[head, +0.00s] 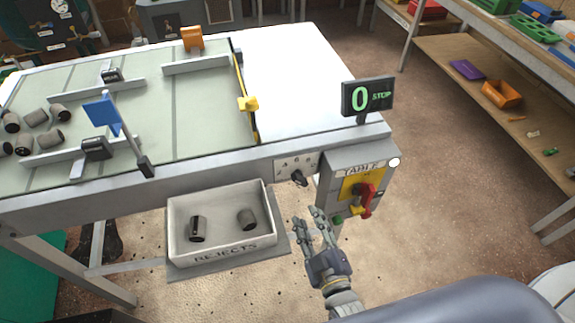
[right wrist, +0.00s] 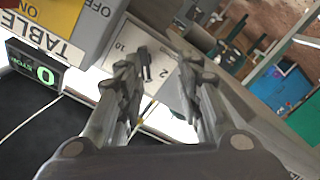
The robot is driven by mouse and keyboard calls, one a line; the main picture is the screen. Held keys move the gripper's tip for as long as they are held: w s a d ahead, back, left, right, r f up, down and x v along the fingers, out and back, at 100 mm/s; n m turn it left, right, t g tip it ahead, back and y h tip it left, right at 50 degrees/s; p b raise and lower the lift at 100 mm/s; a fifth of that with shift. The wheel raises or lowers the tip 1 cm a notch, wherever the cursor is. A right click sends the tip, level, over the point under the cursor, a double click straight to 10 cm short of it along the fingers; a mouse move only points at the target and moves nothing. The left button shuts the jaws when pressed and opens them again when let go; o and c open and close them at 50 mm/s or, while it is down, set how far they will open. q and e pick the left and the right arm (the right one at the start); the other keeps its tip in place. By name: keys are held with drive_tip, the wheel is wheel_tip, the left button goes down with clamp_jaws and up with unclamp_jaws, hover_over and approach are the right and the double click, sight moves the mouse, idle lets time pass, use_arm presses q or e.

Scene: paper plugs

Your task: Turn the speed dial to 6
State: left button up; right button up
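The speed dial (head: 299,177) is a small dark knob on a pale numbered plate (head: 284,166) on the table's front rail. In the right wrist view the dial (right wrist: 146,62) shows beyond my fingers, between the two tips, with 10 and 2 readable on the plate. My right gripper (head: 309,214) is open and empty, just below and right of the dial in the head view. It also shows in the right wrist view (right wrist: 158,68), fingers apart. I cannot tell from the pointer which number is set. The display (head: 367,97) reads 0 STOP. My left gripper is not in view.
The TABLE switch box (head: 357,165) with its red handle (head: 367,196) stands close right of the dial. A REJECTS tray (head: 180,250) with two dark plugs sits below left. Several plugs lie on the conveyor (head: 190,115). The floor to the right is open.

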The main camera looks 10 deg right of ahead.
sight(300, 183)
drive_tip(key=shift+t, duration=0.3)
drive_tip(key=w+r, duration=0.2)
drive_tip(key=w, duration=0.1)
drive_tip(key=w+r+p, duration=0.1)
drive_tip(key=w, duration=0.1)
drive_tip(key=shift+d+r, duration=0.1)
drive_tip(key=shift+d, duration=0.05)
drive_tip(key=w, duration=0.5)
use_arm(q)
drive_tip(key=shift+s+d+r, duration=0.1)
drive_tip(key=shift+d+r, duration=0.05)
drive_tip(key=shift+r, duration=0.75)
use_arm(e)
drive_tip(key=shift+w+f, duration=0.2)
drive_tip(key=shift+w, duration=0.45)
drive_tip(key=shift+c, duration=0.3)
clamp_jaws()
